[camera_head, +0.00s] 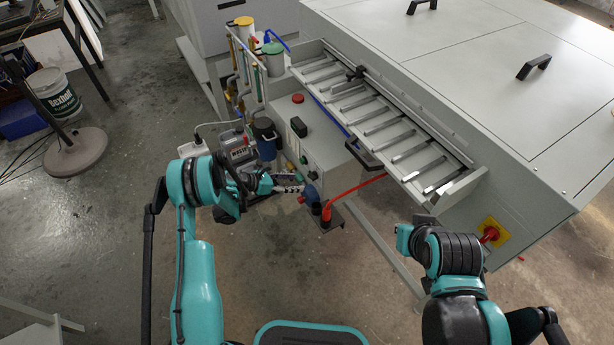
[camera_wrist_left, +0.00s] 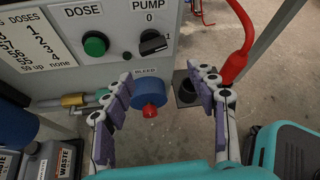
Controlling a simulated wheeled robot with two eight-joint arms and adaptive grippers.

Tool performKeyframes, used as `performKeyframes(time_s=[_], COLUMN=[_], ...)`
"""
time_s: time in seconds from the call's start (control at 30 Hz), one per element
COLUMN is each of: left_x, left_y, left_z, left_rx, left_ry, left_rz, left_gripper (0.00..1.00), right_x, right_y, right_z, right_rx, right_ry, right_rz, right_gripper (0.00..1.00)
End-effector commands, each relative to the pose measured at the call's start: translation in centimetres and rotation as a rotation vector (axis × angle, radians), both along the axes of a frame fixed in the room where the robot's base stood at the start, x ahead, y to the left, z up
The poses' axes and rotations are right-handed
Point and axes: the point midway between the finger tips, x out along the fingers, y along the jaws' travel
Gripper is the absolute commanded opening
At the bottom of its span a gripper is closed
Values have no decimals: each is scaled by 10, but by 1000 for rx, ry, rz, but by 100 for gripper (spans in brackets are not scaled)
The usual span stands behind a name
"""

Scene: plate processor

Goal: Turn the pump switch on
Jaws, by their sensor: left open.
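The pump switch (camera_wrist_left: 152,43) is a black knob under the PUMP label on the grey control panel (camera_wrist_left: 115,67) in the left wrist view. Marks 0 and 1 stand above it and to its right. I cannot tell clearly which mark it points at. My left gripper (camera_wrist_left: 160,75) is open and empty, its purple-padded fingers spread below the knob and apart from it. In the head view my left gripper (camera_head: 285,181) is in front of the panel of the grey box (camera_head: 318,158). The switch is too small to make out there.
A green DOSE button (camera_wrist_left: 96,43) is left of the switch. A blue BLEED valve (camera_wrist_left: 147,94) with a red tip lies below, between the fingers. A red hose (camera_wrist_left: 236,60) runs at the right. A red-and-yellow switch (camera_head: 493,232) is on the big machine (camera_head: 470,75).

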Motion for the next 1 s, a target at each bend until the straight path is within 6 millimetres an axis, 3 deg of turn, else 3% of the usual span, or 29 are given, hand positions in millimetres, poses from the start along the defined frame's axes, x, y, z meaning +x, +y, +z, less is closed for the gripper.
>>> performKeyframes(time_s=[0.17,0.6,1.0], left_x=[6,34,39], left_y=[11,-42,-51], left_z=[15,-9,-11], left_rx=[-138,-140,-139], left_ry=[51,52,52], left_rz=[70,69,72], left_gripper=[58,58,58], right_x=[0,0,0], right_y=[0,0,0], right_z=[-1,-24,-25], right_rx=[0,0,0], right_ry=[0,0,0], right_rz=[0,0,0], right_gripper=[0,0,0])
